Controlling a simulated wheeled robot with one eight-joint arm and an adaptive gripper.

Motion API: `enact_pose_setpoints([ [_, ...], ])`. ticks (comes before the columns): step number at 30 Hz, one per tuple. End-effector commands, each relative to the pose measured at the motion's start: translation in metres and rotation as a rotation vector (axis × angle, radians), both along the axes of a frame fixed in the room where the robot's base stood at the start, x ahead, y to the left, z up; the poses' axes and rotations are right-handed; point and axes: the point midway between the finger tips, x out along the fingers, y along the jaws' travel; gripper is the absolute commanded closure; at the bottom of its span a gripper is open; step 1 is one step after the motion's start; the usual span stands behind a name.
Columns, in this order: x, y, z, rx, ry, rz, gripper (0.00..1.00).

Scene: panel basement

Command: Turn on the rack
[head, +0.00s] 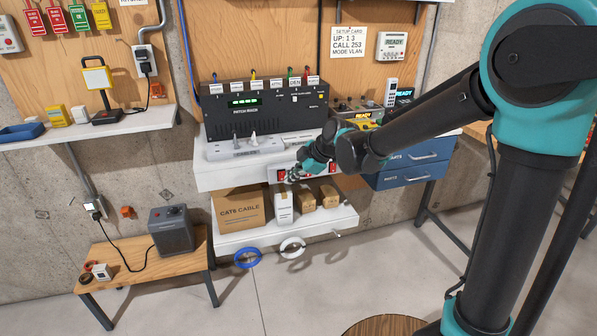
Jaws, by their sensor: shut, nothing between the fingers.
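The patch rack (262,109) is a black box on the white shelf at the back wall. A small green display (244,101) glows on its front, and several coloured cables with white labels rise from its top. Red switches sit on the shelf's front face: one left switch (281,176) and one right switch (334,168). My gripper (292,175) is shut and empty. It is in front of the shelf face, close beside the left red switch; I cannot tell whether it touches. My wrist hides part of the shelf front and the area behind it.
A grey power strip (240,148) lies in front of the rack. Cardboard boxes (238,208) stand on the lower shelf (262,239). Blue drawers (410,165) are to the right. A wooden bench (120,270) with a grey heater (171,231) stands left. Floor in front is clear.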

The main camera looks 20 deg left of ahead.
Motion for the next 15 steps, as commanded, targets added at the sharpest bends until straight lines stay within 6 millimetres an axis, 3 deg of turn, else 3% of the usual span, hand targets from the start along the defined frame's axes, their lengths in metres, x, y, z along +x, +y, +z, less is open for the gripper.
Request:
enact_pose_setpoints([
  [3, 0.004, 0.011, -0.015, -0.001, 0.0, 0.001, 1.0],
  [9, 0.028, 0.025, -0.01, 0.0, 0.001, -0.001, 1.0],
  [15, 0.037, 0.03, -0.008, 0.0, 0.001, -0.001, 1.0],
])
